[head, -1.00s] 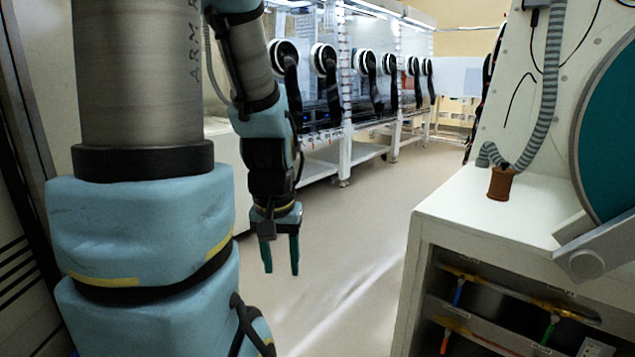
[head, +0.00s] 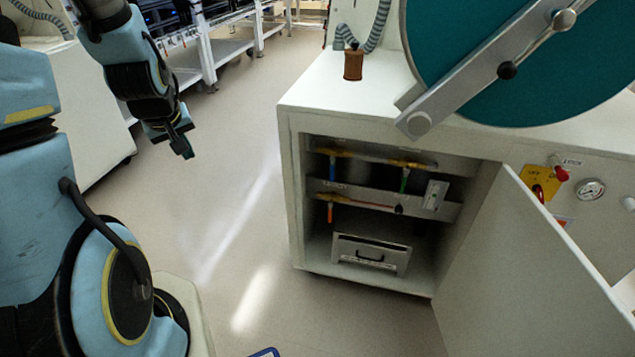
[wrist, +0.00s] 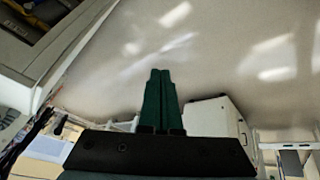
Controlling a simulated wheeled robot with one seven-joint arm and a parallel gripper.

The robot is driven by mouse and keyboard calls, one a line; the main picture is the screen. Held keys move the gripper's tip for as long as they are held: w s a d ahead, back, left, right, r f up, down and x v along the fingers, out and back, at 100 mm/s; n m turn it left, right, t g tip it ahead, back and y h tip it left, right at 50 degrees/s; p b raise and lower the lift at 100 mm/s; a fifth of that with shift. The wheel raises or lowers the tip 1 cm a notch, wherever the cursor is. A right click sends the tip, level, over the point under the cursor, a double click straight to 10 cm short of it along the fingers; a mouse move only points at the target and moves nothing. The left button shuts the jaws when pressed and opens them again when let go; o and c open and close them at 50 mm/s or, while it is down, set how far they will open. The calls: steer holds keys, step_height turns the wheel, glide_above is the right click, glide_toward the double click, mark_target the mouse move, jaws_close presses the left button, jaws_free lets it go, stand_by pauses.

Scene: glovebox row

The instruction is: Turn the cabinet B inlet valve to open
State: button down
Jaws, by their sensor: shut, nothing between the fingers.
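An open cabinet (head: 291,190) under the white bench holds pipes with small coloured valve handles. A blue handle (head: 332,167) and a green handle (head: 404,180) hang from the upper yellow pipe. An orange handle (head: 330,211) hangs from the lower pipe. Their labels are too small to read, so I cannot tell which is the cabinet B inlet valve. My gripper (head: 186,149) is shut and empty, over open floor left of the cabinet and well apart from it. Its dark green fingers (wrist: 158,85) are together in the wrist view.
The cabinet door (head: 535,270) stands open on the right. A silver drawer box (head: 371,254) sits at the cabinet bottom. A large teal round door (head: 500,60) is above the bench. A red knob (head: 562,173) and a gauge (head: 590,189) are on the right panel. The floor between is clear.

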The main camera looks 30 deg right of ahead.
mark_target(332, 170)
steer(key=w+d+f+n+t+h+b, duration=0.2)
steer(key=w+d+f+b, duration=0.15)
steer(key=d+f, duration=0.35)
steer(key=w+d+f+n+t+h+b, duration=0.1)
steer(key=w+d+f+t+h+b, duration=0.2)
steer(key=d+f, duration=0.45)
steer(key=s+d+f+n+t+h+b, duration=0.1)
steer(key=s+d+f+n+h+b, duration=0.25)
steer(key=d+f, duration=0.25)
steer(key=s+d+f+n+t+h+b, duration=0.2)
steer(key=d+f+b, duration=0.2)
steer(key=d+f, duration=0.1)
steer(key=w+d, duration=0.5)
steer(key=d, duration=0.5)
steer(key=shift+w+d, duration=0.35)
steer(key=shift+f, duration=0.1)
steer(key=shift+f, duration=0.1)
